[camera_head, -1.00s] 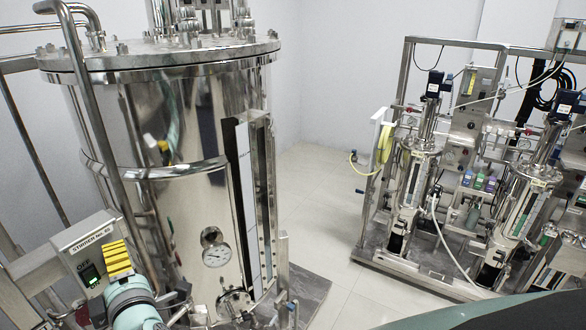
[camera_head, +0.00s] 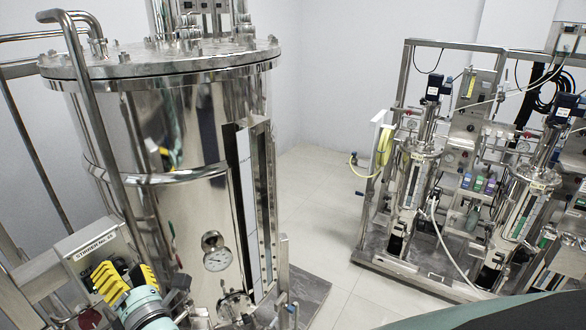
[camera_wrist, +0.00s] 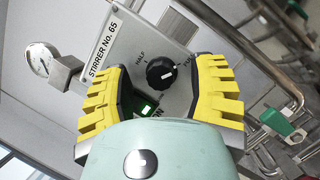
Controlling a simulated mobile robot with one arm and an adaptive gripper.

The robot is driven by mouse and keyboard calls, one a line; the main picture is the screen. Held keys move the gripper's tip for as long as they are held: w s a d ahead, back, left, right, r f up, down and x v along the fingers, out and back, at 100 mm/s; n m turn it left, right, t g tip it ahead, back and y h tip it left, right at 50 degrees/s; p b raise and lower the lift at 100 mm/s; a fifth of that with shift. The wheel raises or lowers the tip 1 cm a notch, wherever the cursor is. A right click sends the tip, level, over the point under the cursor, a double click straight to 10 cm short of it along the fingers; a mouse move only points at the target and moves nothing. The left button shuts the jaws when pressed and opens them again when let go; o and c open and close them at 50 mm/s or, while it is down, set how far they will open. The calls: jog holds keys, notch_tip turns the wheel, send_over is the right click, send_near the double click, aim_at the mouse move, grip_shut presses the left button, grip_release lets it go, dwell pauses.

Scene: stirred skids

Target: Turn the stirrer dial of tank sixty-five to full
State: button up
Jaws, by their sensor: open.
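The stirrer control box (camera_head: 85,243), labelled "STIRRER No. 65", is at the lower left of the head view, beside the big steel tank (camera_head: 190,215). In the wrist view its plate (camera_wrist: 128,42) carries a round black dial (camera_wrist: 157,74) with a white mark. "HALF" is printed beside the dial; another label is partly hidden by a finger. A green-lit switch (camera_wrist: 145,107) sits below the dial, partly covered. My gripper (camera_wrist: 165,72) is open, its yellow-padded fingers on either side of the dial. I see gaps between fingers and dial. In the head view my gripper (camera_head: 128,275) hides the dial.
Steel pipes and a green-handled valve (camera_wrist: 277,121) are at the right. In the head view, a skid with smaller vessels (camera_head: 415,180) stands right, across open floor (camera_head: 325,200).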

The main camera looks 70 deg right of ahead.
jog(key=shift+s+f, duration=0.1)
jog(key=shift+s, duration=0.05)
jog(key=b+v, duration=0.7)
jog(key=v, duration=0.8)
jog(key=s+d+f+m+g+h+p, duration=0.2)
jog(key=s+d+f+m+g+h, duration=0.1)
jog(key=s+d+m+g, duration=0.4)
jog(key=s+d+f+m+g+h+p, duration=0.1)
jog(key=s+d+f+m+g+h, duration=0.2)
jog(key=s+d+f+m+g, duration=0.2)
jog(key=shift+s+d+m+g+p, duration=0.35)
jog(key=shift+s+d+m+g, duration=1.5)
jog(key=shift+s+m, duration=2.05)
jog(key=shift+s+a+f+n+g, duration=0.15)
jog(key=shift+s+a+n+g, duration=0.25)
jog(key=shift+s+n, duration=0.1)
